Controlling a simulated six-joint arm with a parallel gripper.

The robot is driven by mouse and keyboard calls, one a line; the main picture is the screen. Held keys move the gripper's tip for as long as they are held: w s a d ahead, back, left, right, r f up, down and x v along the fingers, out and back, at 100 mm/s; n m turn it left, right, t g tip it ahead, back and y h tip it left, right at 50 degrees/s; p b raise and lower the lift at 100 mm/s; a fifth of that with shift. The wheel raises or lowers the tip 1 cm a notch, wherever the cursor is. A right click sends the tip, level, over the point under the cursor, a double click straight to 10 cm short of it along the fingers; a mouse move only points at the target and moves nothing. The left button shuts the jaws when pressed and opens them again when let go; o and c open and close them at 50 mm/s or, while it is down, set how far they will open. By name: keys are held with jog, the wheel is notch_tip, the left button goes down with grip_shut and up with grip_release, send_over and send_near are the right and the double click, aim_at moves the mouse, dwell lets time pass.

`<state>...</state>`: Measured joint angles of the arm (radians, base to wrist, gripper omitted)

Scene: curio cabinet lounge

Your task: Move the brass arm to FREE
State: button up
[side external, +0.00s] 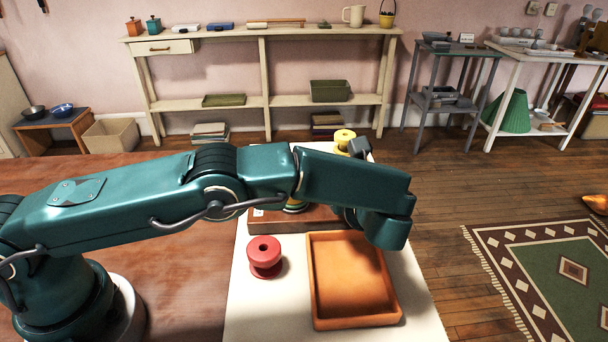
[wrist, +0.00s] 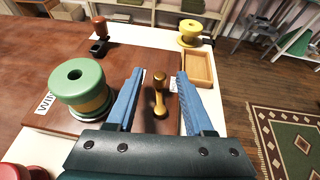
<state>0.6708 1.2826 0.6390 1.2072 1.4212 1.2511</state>
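The brass arm (wrist: 159,98) is a short lever with a round knob, mounted on a brown wooden box (wrist: 110,128). In the wrist view it stands between the two blue fingers of my gripper (wrist: 160,72), with a gap on each side. The gripper is open and holds nothing. A white label (wrist: 45,102) at the left reads "WIN", partly covered. Another pale label (wrist: 173,86) beside the lever's right is too small to read. In the side view the box (side external: 318,217) is partly hidden by my arm, and the lever and fingertips are hidden.
A green spool (wrist: 80,82) stands on the box, left of my gripper. A red spool (side external: 264,254) and an orange tray (side external: 360,323) stand in front of the box. A yellow spool (wrist: 190,32), a small tray (wrist: 198,86) and a wooden-handled stamp (wrist: 98,28) stand beyond.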

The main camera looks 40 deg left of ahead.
jog(key=shift+v, duration=2.55)
jog(key=shift+w, duration=0.1)
